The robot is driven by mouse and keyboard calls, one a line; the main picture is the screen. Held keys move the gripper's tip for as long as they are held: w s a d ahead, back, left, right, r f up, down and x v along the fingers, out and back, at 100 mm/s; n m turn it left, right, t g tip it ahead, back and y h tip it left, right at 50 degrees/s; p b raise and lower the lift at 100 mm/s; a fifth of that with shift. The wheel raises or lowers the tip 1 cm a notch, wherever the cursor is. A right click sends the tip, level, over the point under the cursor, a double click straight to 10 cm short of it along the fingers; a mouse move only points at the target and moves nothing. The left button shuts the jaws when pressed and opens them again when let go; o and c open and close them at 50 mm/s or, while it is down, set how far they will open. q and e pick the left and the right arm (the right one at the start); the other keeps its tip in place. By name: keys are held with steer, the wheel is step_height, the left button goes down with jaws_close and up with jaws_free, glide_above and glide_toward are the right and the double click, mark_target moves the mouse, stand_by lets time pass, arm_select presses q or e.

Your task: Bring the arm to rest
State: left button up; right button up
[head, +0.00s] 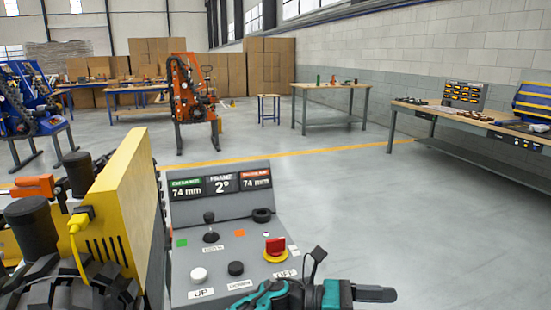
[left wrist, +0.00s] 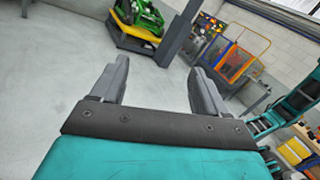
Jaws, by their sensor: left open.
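My left gripper (left wrist: 157,70) shows in the left wrist view with its two grey fingers spread apart. Nothing is between them, and bare grey floor shows beyond. In the head view a teal and black part of my own arm reaches in at the bottom edge, in front of the control panel (head: 222,210); I cannot tell the finger state there. The panel has a red switch (head: 275,247), a white button (head: 198,275), a black button (head: 235,268) and a small black lever (head: 210,228). Its displays read 74 mm, 2° and 74 mm. My right gripper is not identifiable.
A yellow machine housing (head: 118,205) stands close at the left of the panel. Workbenches (head: 332,87) line the back and right wall, and an orange machine (head: 192,95) stands mid-back. The floor (head: 370,200) right of the panel is clear. A green and yellow machine (left wrist: 143,18) shows in the wrist view.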

arm_select(q)
steer(key=w+a+f+n+t+y, duration=0.1)
steer(key=a+f+n+t+y, duration=0.15)
steer(key=a+n+t, duration=0.6)
steer(key=a+f+n+t+y, duration=0.2)
steer(key=a+f+n+t, duration=0.15)
steer(key=n, duration=1.05)
steer(key=w+a+f+n+t+y, duration=0.1)
steer(key=a+f+n+t+y, duration=0.2)
steer(key=a+n+t, duration=0.55)
steer(key=s+a+f+n+g+y, duration=0.3)
steer(key=s+a+f+n, duration=0.3)
steer(key=s+a+n, duration=0.2)
steer(key=s+a+f+n+g+y, duration=0.3)
steer(key=s+a+f+n+y, duration=0.3)
steer(key=n, duration=0.5)
steer(key=shift+s+a+f, duration=0.25)
steer(key=shift+s+a, duration=0.65)
steer(key=shift+s, duration=0.15)
